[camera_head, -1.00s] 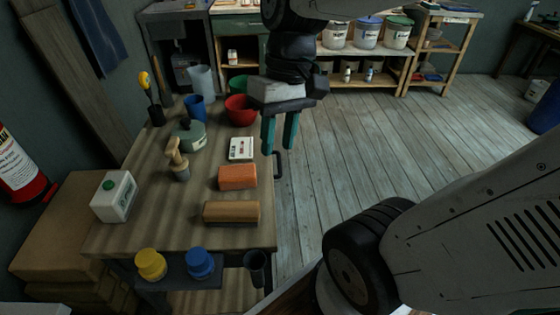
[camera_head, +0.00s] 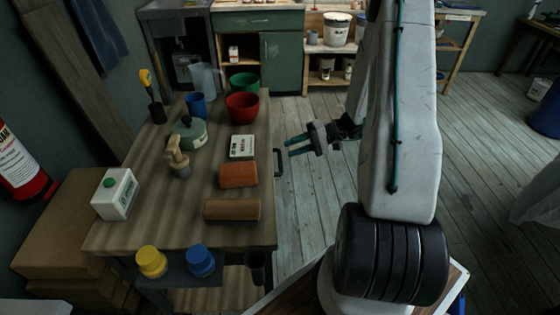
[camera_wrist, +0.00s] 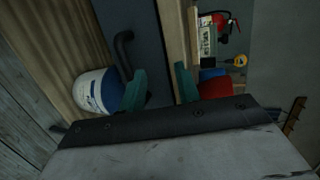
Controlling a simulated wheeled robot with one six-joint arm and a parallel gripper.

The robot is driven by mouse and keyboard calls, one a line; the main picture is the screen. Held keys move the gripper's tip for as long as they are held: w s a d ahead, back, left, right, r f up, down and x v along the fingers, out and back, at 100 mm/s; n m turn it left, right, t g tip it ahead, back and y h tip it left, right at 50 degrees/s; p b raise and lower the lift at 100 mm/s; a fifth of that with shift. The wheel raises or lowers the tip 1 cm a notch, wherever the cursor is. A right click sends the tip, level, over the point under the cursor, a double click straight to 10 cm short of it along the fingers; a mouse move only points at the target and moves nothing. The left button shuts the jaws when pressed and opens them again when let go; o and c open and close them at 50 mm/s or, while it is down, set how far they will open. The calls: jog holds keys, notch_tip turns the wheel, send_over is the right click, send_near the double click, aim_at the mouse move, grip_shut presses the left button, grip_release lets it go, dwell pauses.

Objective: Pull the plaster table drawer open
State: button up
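The plaster table (camera_head: 145,225) stands at the left in the head view. Its dark drawer handle (camera_head: 279,163) sticks out from the right side, and the drawer looks closed. My gripper (camera_head: 287,147) is open and empty beside that side, its two teal fingers pointing left toward the table, close to the handle. In the wrist view the dark handle (camera_wrist: 123,50) lies on the grey drawer front (camera_wrist: 142,25). There it is beyond and left of the gap of my open gripper (camera_wrist: 158,75), near the left finger. It is not between the fingers. I cannot tell whether they touch.
Floor (camera_head: 310,200) right of the table is clear. A white-and-blue bucket (camera_wrist: 98,90) shows in the wrist view.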

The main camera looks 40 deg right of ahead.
aim_at(280, 159)
jog(key=d+f+m+t, duration=0.1)
jog(key=d+f+t, duration=0.2)
jog(key=f, duration=0.2)
jog(key=x, duration=0.5)
jog(key=f+x, duration=0.1)
jog(key=x, duration=0.1)
jog(key=shift+s+a, duration=0.1)
jog(key=shift+a, duration=0.1)
grip_shut()
